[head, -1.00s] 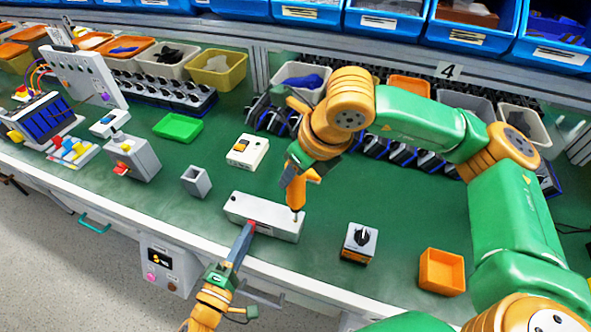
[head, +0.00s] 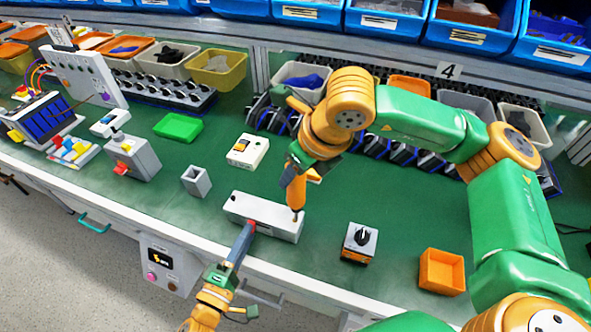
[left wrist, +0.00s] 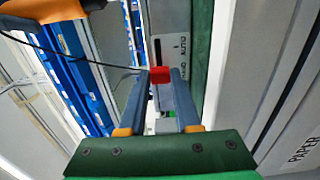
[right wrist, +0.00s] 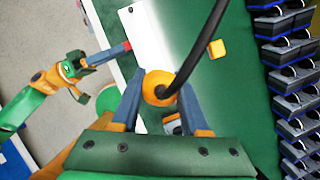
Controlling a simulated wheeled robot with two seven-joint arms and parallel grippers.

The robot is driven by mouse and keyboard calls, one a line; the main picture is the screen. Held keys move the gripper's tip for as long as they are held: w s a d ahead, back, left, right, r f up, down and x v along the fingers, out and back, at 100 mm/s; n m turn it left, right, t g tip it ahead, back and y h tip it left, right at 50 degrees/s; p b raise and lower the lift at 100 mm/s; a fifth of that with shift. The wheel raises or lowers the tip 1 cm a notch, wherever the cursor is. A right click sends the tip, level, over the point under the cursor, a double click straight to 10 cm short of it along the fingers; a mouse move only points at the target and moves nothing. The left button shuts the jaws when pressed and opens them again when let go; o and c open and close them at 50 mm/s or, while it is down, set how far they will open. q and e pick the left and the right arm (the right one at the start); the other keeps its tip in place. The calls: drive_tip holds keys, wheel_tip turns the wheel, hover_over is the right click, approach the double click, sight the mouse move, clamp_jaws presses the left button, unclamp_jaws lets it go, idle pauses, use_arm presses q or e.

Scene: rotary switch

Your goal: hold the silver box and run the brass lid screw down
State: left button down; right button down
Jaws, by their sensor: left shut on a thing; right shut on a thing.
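The silver box (head: 255,210) lies on the green bench top near its front edge. Its lid also shows in the right wrist view (right wrist: 150,35). My left gripper (head: 248,230) is shut on a small red tab (left wrist: 160,74) at the box's front side. My right gripper (right wrist: 161,88) is shut on an orange driver (head: 296,190) with a black cable. The driver stands nearly upright, its tip over the right end of the box lid. The brass lid screw is too small or hidden at the driver tip to make out.
A black-knobbed switch block (head: 360,243) and an orange tray (head: 441,271) stand right of the box. A small grey open box (head: 196,181) and a white block (head: 247,150) stand left and behind. Several dark rotary switches and bins line the back.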

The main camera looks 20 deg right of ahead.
idle(0.3)
drive_tip(key=shift+w+r, duration=0.1)
drive_tip(key=shift+r, duration=2.2)
use_arm(q)
drive_tip(key=c, duration=0.5)
unclamp_jaws()
drive_tip(key=shift+c, duration=0.2)
